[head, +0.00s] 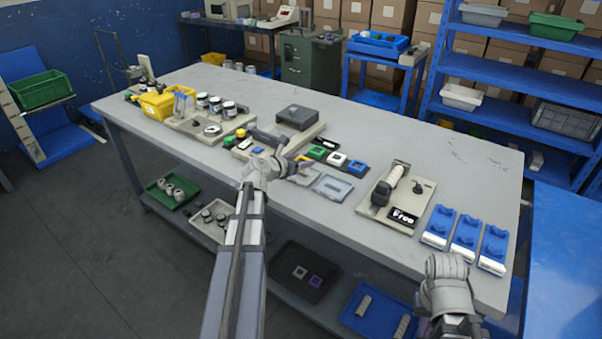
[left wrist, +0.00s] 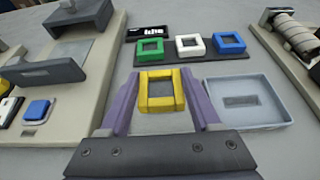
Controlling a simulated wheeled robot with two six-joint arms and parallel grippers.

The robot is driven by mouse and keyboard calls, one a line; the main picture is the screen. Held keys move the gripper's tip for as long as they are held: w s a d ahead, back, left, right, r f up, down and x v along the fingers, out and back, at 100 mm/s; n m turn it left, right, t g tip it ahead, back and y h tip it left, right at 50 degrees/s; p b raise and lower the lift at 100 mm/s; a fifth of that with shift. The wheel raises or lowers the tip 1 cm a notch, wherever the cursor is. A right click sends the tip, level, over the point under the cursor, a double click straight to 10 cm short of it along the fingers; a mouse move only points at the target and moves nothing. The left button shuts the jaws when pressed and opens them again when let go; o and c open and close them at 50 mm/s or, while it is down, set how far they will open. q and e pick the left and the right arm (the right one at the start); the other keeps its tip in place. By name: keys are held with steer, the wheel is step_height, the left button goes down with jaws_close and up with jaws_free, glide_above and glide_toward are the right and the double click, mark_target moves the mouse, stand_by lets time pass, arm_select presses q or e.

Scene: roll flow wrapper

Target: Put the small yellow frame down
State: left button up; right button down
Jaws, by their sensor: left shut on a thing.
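The small yellow frame (left wrist: 143,92) is square with an open middle. In the left wrist view it sits between the two purple fingers of my left gripper (left wrist: 161,92), which is shut on it. In the head view my left gripper (head: 298,170) is over the middle of the bench, and the frame shows there only as a small bit of yellow. A dark strip (left wrist: 188,62) beyond the gripper bears a green frame (left wrist: 150,47), a white frame (left wrist: 190,45) and a blue frame (left wrist: 229,43). My right gripper (head: 450,285) is low at the bench's front right; its fingers are unclear.
A shallow grey tray (left wrist: 282,113) lies right of the held frame. A beige machine base (left wrist: 66,115) stands to the left. In the head view, a beige roller board (head: 372,211) and several blue fixtures (head: 465,236) are further right. The bench's far right (head: 465,160) is clear.

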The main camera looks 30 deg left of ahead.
mark_target(301, 175)
arm_select(q)
step_height(301, 175, down, 4)
steer(key=b, duration=0.3)
steer(key=shift+r, duration=0.2)
steer(key=o, duration=1)
steer(key=shift+o, duration=0.2)
